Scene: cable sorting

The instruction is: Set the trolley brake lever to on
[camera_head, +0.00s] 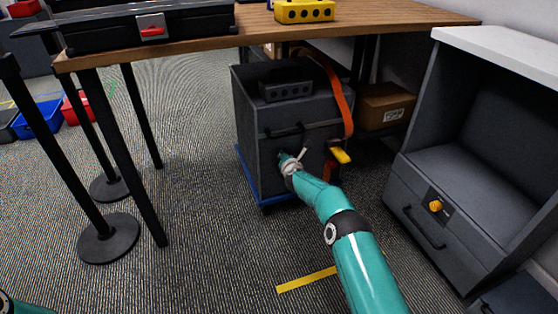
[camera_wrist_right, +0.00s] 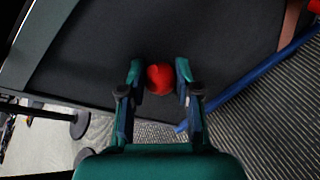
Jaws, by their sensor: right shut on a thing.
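The trolley is a blue base (camera_head: 245,176) under a dark grey box (camera_head: 255,125) beneath the wooden table. It also shows in the wrist view as a blue edge (camera_wrist_right: 245,88) beside a dark panel (camera_wrist_right: 215,35). A red round knob (camera_wrist_right: 159,78), apparently the brake lever's end, sits between the fingertips of my right gripper (camera_wrist_right: 158,80). My right gripper (camera_head: 286,160) is shut on the knob at the box's front. In the head view it hides the knob, and the lever's on or off marking cannot be read. My left gripper is out of view.
An orange strap (camera_head: 343,100) with a yellow end (camera_head: 341,155) hangs down the box's right side. A cardboard box (camera_head: 385,106) and a grey cabinet (camera_head: 440,210) stand to the right. Black table legs (camera_head: 125,165) stand left. The carpet in front is open.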

